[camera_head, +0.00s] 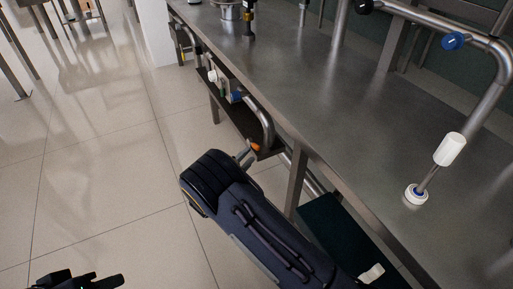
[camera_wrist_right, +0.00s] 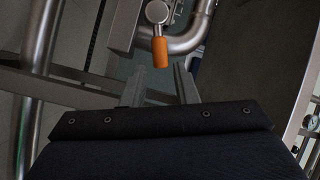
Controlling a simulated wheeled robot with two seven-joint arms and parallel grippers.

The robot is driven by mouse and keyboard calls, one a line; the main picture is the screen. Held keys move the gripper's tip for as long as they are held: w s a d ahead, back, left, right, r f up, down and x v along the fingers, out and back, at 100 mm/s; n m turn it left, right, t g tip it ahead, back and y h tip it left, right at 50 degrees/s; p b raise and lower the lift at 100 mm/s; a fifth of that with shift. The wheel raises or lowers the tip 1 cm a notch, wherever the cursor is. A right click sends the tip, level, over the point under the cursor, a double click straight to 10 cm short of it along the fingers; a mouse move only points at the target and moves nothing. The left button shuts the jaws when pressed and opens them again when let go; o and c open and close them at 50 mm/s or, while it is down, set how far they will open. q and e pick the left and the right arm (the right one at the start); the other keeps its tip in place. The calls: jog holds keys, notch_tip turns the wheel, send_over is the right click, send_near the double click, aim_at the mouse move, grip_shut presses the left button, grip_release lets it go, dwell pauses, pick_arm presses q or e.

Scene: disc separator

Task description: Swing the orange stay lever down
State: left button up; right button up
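The orange stay lever (camera_wrist_right: 160,52) shows in the right wrist view as an orange grip hanging from a round metal pivot on the pipework. In the head view its orange end (camera_head: 255,147) is small, at the table's near side. My right gripper (camera_wrist_right: 158,88) is open and empty, its two grey fingers apart. The orange grip appears between and beyond the fingertips; I cannot tell whether they touch. In the head view the right gripper (camera_head: 246,157) is partly hidden by its own dark wrist. A dark part of my left arm (camera_head: 75,281) shows at the bottom left, its fingers unclear.
A long steel table (camera_head: 290,85) runs diagonally across the head view. A bent metal pipe (camera_head: 262,118) with blue and white fittings hangs along its near side. A white-handled rod (camera_head: 450,149) stands over the tabletop.

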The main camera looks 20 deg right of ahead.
aim_at(257, 149)
jog(key=shift+b+x, duration=0.5)
jog(key=shift+x, duration=2.65)
jog(key=shift+c, duration=0.2)
grip_shut()
jog(key=f+b, duration=0.1)
jog(key=b, duration=0.2)
jog(key=shift+m, duration=0.4)
jog(key=shift+s, duration=0.1)
jog(key=shift+r+m, duration=0.15)
jog(key=shift+m, duration=0.15)
jog(key=shift+o, duration=0.2)
grip_release()
